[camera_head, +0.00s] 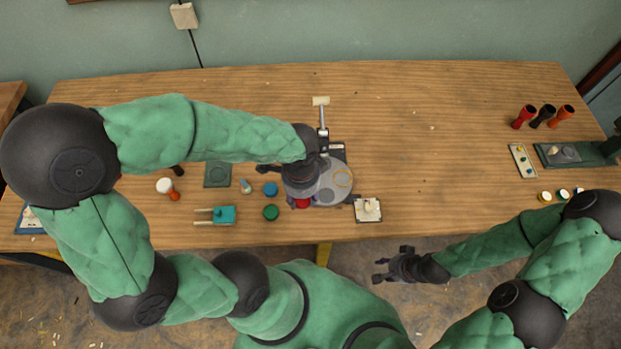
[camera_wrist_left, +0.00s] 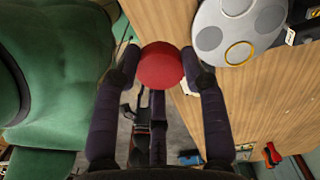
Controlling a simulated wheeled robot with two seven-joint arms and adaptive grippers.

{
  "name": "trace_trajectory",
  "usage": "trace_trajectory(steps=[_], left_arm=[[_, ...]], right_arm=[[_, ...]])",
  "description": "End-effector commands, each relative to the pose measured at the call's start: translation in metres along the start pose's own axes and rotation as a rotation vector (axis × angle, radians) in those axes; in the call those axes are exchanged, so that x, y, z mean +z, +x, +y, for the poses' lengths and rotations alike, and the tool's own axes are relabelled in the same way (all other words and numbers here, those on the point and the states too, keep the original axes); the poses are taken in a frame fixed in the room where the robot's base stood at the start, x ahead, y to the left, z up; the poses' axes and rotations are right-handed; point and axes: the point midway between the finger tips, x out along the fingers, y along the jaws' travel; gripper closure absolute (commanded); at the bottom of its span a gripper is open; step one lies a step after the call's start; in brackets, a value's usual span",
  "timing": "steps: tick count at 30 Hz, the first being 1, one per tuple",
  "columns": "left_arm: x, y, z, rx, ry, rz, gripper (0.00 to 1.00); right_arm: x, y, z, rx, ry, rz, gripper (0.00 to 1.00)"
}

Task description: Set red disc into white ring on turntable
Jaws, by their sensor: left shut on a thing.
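My left gripper (camera_wrist_left: 163,68) is shut on the red disc (camera_wrist_left: 161,64), held between its two fingertips. In the head view the red disc (camera_head: 303,203) shows below my left gripper, at the near left edge of the turntable (camera_head: 333,194). The grey turntable (camera_wrist_left: 220,23) also shows in the left wrist view, beside and apart from the held disc. Its face has several round marks, one with a yellow ring (camera_wrist_left: 239,53). I cannot tell for sure which mark is the white ring; my left wrist hides part of the turntable. My right gripper (camera_head: 379,270) is open and empty, off the table's front edge.
A blue disc (camera_head: 271,188) and a green disc (camera_head: 271,212) lie left of the turntable, near a teal tool (camera_head: 222,215). A small white switch plate (camera_head: 368,210) lies at its near right. Goblet drums (camera_head: 543,116) stand far right. The table's middle right is clear.

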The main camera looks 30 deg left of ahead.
Motion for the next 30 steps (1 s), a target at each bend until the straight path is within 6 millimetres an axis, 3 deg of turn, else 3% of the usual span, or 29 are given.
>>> trace_trajectory(steps=[4, 8, 20, 24, 30], left_arm=[[-0.008, -0.004, 0.009, -0.002, -0.019, -0.002, 0.75], [-0.011, 0.002, 0.002, -0.001, -0.03, -0.005, 0.75], [-0.02, 0.04, -0.08, -0.001, -0.031, -0.005, 0.75], [-0.022, 0.064, -0.099, 0.001, -0.029, -0.005, 0.75], [-0.024, 0.084, -0.117, -0.001, -0.027, -0.004, 0.75]], right_arm=[[0.0, -0.003, -0.001, 0.0, 0.0, 0.0, 0.6], [0.0, 0.001, 0.0, 0.0, 0.0, 0.0, 0.6], [-0.001, 0.022, 0.008, 0.0, 0.0, 0.0, 0.6], [-0.001, 0.032, 0.011, 0.0, 0.0, 0.0, 0.6], [-0.001, 0.038, 0.013, 0.0, 0.0, 0.0, 0.6]])
